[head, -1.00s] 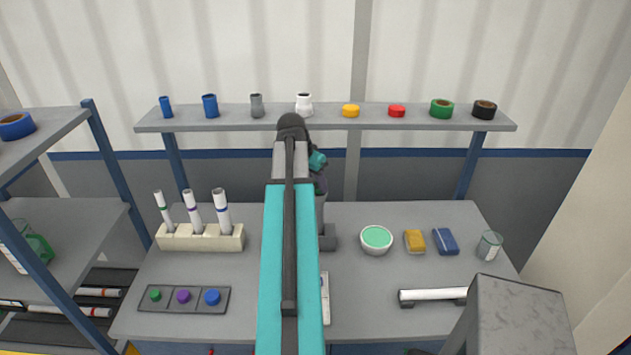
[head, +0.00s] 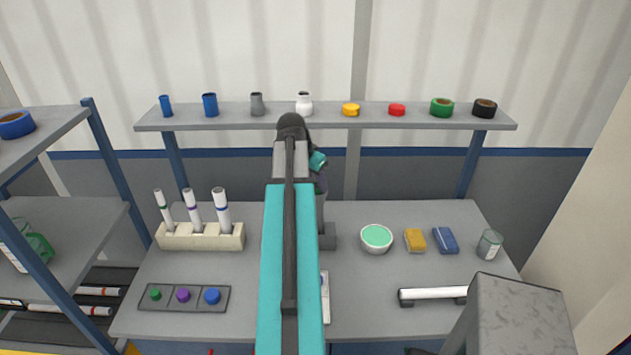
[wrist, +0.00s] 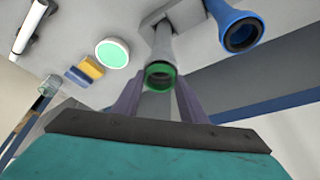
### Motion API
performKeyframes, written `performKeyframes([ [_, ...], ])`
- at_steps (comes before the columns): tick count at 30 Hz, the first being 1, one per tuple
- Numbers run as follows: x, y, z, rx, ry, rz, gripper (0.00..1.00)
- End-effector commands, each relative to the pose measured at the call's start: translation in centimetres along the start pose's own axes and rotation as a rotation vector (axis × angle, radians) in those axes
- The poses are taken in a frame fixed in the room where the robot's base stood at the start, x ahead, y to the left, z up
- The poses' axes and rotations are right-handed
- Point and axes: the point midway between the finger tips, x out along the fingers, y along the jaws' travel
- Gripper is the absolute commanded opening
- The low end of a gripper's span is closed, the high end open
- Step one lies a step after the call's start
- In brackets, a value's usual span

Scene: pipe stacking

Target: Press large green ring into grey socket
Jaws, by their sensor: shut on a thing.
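The green ring (wrist: 159,66) shows in the wrist view between the two purple fingers of my gripper (wrist: 159,82), which is shut on it. The ring lines up with the mouth of the upright grey socket (wrist: 164,43). I cannot tell how deep it sits in the mouth. In the head view, part of the grey socket (head: 321,212) shows just right of my arm, on a dark base on the table.
A blue-topped pipe (wrist: 241,33) stands close right of the grey socket in the wrist view. On the table (head: 360,290) are a green-filled bowl (head: 376,238), yellow and blue blocks, a glass jar (head: 489,245) and a marker rack (head: 200,238). A shelf (head: 230,124) runs behind.

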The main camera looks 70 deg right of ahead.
Motion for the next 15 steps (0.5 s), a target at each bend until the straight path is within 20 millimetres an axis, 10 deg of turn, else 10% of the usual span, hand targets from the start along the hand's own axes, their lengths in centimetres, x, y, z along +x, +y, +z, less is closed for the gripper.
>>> performKeyframes([
  [14,0.09,0.02,0.02,0.0,0.0,0.0,0.17],
  [15,0.09,0.02,0.02,0.0,0.0,0.0,0.43],
])
